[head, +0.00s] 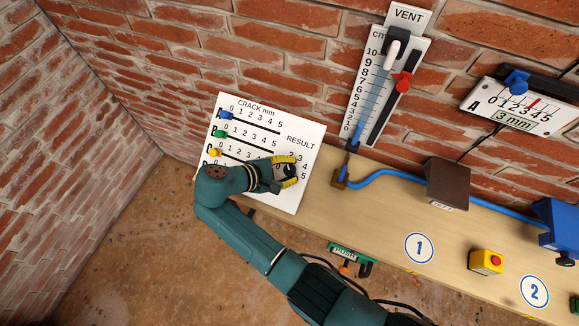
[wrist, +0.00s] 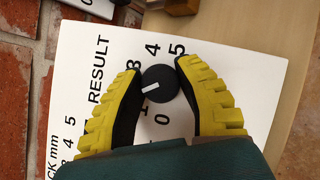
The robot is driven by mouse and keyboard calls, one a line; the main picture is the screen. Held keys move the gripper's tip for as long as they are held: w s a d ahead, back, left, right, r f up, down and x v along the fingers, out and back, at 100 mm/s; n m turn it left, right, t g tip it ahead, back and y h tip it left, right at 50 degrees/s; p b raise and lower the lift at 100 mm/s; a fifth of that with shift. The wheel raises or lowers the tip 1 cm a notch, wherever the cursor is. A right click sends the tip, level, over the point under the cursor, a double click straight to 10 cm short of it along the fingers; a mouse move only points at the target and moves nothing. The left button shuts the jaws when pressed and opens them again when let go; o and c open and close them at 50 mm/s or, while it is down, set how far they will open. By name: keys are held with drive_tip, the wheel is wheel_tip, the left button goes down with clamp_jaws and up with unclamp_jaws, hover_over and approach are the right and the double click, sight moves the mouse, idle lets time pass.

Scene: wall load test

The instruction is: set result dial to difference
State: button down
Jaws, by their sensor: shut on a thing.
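The result dial (wrist: 160,84) is a round black knob with a white pointer line, on the white crack board (head: 308,140). My gripper (head: 288,171) is at the dial, with its yellow-padded fingers on either side of it. In the wrist view my gripper (wrist: 159,75) is shut on the dial. The pointer aims left and slightly down in the wrist view, between the printed 3 and 1. The 2 there is hidden behind a finger. On the board, the blue slider (head: 226,115), green slider (head: 220,134) and yellow slider (head: 215,152) sit at the left of rows A, B and C.
A blue hose (head: 395,174), brown box (head: 447,184) and yellow button box (head: 486,261) are along the wooden bench (head: 380,225).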

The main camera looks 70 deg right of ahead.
drive_tip(key=m+y, duration=0.1)
drive_tip(key=m, duration=0.2)
drive_tip(key=m+y+p, duration=0.1)
drive_tip(key=m+y, duration=0.1)
drive_tip(key=shift+r+m, duration=0.1)
drive_tip(key=shift+m, duration=0.3)
drive_tip(key=m+t+y+p, duration=0.1)
drive_tip(key=m+y+p, duration=0.1)
drive_tip(key=m, duration=0.2)
drive_tip(key=shift+p, duration=0.35)
drive_tip(key=m+t+y+p, duration=0.1)
drive_tip(key=m+p, duration=0.1)
drive_tip(key=m+t+y+p, duration=0.1)
drive_tip(key=m+p, duration=0.1)
drive_tip(key=shift+r+m+t, duration=0.1)
drive_tip(key=shift+m+t, duration=0.2)
drive_tip(key=shift+m, duration=0.1)
drive_tip(key=shift+f+m+t+y+p, duration=0.25)
drive_tip(key=shift+m+t+p, duration=0.55)
drive_tip(key=shift+m+p, duration=0.5)
drive_tip(key=c, duration=0.7)
unclamp_jaws()
